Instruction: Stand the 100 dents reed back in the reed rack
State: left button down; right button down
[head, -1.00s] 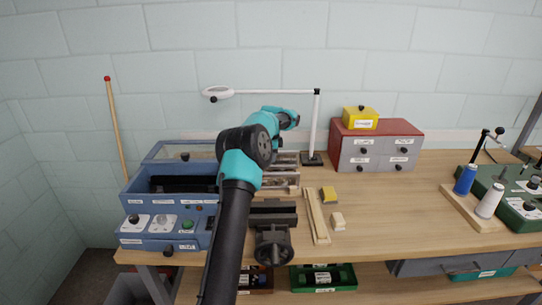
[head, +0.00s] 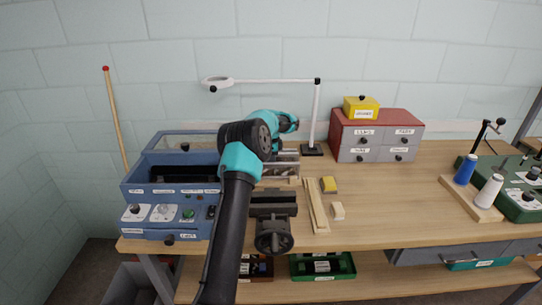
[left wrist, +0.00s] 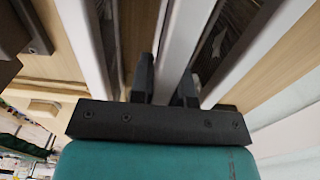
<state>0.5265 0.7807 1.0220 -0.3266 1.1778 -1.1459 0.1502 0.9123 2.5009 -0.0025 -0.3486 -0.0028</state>
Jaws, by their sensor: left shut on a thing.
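My left arm reaches over the bench in the head view, and its own upper links hide the left gripper there. In the left wrist view the left gripper (left wrist: 168,88) is shut on a pale grey bar (left wrist: 182,38), which looks like the reed's edge; its dent label cannot be read. Similar pale bars with dark, fine-lined panels lie on both sides of it. In the head view a low grey frame (head: 284,171), apparently the reed rack, stands partly hidden behind my arm. I cannot tell whether the held reed is seated. My right gripper is not in view.
A blue control box (head: 165,215) stands left of my arm, a dark vise (head: 273,205) at the bench front. Wooden strips (head: 316,205), a yellow-topped block (head: 328,185) and a lamp stand (head: 314,120) are close by. Red-topped drawers (head: 376,135) stand further right; the bench before them is clear.

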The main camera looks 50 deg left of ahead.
pick_arm(q)
jog(key=shift+f, duration=0.7)
dwell(0.6)
jog(key=c, duration=1)
grip_release()
jog(key=shift+f, duration=0.1)
notch_tip(320, 180, up, 18)
jog(key=shift+f, duration=0.2)
jog(key=shift+w, duration=0.1)
